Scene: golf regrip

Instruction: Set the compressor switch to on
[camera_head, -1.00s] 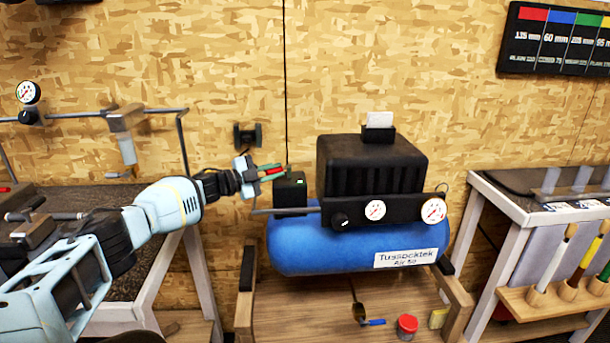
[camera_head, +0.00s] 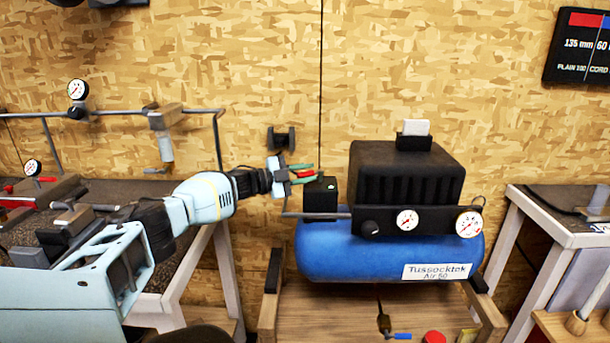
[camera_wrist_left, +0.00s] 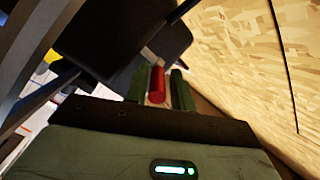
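The blue compressor (camera_head: 345,255) has a dark box-shaped cover and gauges. A black switch box (camera_head: 320,202) with a small green mark stands at its left end. My left gripper (camera_head: 309,173) is at the upper left of this box. Its green fingers are either side of a red bar-like piece, which looks like the switch lever (camera_wrist_left: 157,84). In the left wrist view thin gaps show beside the red piece, so the fingers look open around it. The lever's base is hidden, and its on or off position cannot be told. My right gripper is out of view.
A thin pipe (camera_head: 315,215) runs left from the compressor front, below my left gripper. A workbench (camera_head: 105,192) with clamps and gauges is at the left. Another bench (camera_head: 535,205) is at the right. The board wall (camera_head: 235,60) is close behind.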

